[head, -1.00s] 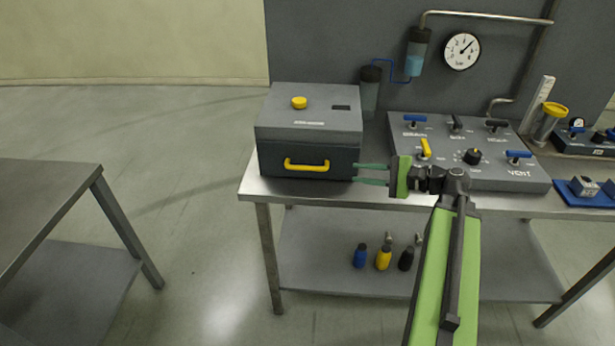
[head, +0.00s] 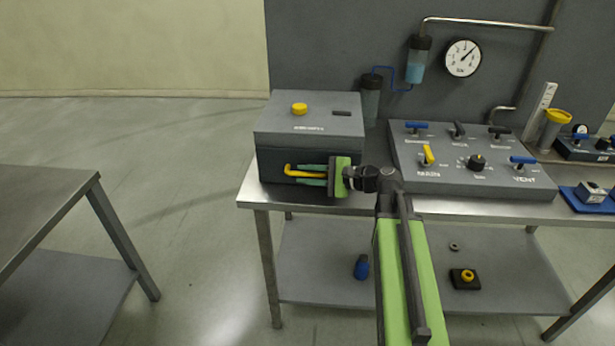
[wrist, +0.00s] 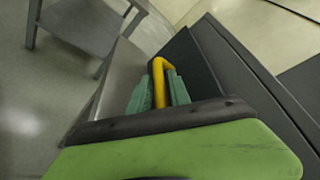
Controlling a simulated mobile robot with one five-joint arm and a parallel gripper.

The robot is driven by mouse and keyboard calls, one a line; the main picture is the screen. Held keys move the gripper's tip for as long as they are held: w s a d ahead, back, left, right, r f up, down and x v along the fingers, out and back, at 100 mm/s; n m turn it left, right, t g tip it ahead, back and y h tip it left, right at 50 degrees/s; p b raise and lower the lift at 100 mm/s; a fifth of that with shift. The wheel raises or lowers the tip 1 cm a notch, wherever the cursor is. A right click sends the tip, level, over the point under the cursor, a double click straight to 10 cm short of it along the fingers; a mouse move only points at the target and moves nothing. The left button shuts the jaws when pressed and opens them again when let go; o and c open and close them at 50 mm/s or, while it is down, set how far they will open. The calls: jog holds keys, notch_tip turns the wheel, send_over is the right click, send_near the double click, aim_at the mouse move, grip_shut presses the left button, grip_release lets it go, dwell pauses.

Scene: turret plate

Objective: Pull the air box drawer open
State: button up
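The air box (head: 310,112) is a dark grey box with a yellow knob on top, at the left end of the bench in the head view. Its drawer front (head: 268,165) looks closed, with a yellow bar handle (head: 289,170). My gripper (head: 300,175) reaches the handle from the right, its two teal fingers above and below the bar. In the wrist view, the handle (wrist: 158,82) lies between the fingertips (wrist: 160,88). The fingers look spread, close to the bar on both sides; contact is not clear. My gripper hides the handle's right part.
A valve panel (head: 470,178) with coloured levers stands to the right on the bench (head: 450,204). A blue bottle (head: 361,267) and a black block with a yellow ring (head: 464,279) are on the lower shelf. Another table (head: 45,200) stands at left, with free floor between.

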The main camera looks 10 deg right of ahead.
grip_shut()
jog(key=shift+d, duration=0.15)
dwell(1.3)
